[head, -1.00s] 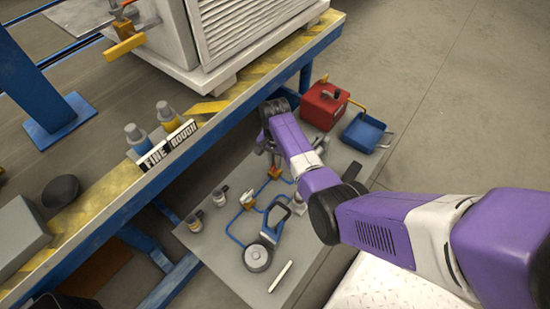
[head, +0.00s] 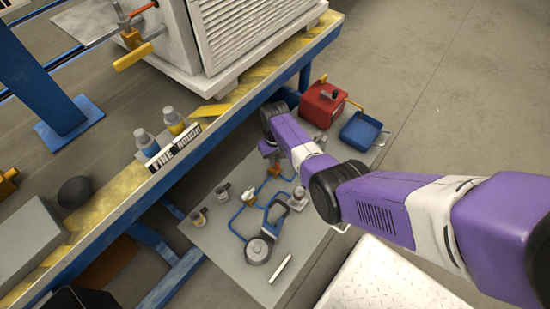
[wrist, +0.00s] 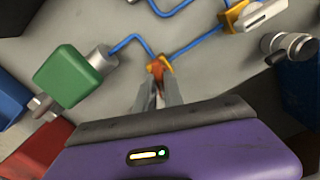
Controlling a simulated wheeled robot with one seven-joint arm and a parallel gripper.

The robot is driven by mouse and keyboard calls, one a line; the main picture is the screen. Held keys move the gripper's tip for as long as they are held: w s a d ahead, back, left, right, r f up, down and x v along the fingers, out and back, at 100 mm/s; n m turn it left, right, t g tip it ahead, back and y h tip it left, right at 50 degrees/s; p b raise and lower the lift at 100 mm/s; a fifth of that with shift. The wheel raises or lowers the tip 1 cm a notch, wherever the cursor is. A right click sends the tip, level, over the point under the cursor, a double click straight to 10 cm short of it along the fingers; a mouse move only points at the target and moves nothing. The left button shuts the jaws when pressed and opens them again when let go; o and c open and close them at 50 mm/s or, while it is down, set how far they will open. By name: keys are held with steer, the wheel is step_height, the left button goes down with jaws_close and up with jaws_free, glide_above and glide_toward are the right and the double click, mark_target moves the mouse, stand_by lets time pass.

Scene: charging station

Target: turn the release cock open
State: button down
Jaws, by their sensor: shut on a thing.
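The task's release cock seems to be the small orange fitting with a red handle (wrist: 158,68) on the blue pipe in the wrist view; no label shows. My gripper (wrist: 159,88) is shut on that red handle. In the head view my gripper (head: 268,148) points down at the board, and an orange fitting (head: 273,167) shows just under it, partly hidden by the fingers and wrist. A second cock, with a white lever and yellow body (wrist: 250,16), stands on the pipe to the upper right; it also shows in the head view (head: 249,194).
A green block (wrist: 68,76) is left of my gripper. A red can (head: 323,104) and blue tray (head: 361,131) lie beyond. The blue bench edge (head: 175,180) stands left.

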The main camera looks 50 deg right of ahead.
steer(key=shift+n+p, duration=0.35)
steer(key=shift+n, duration=1.85)
steer(key=c, duration=1.4)
jaws_free()
steer(key=shift+c, duration=0.2)
step_height(320, 180, up, 8)
steer(key=p, duration=0.4)
steer(key=shift+f, duration=0.1)
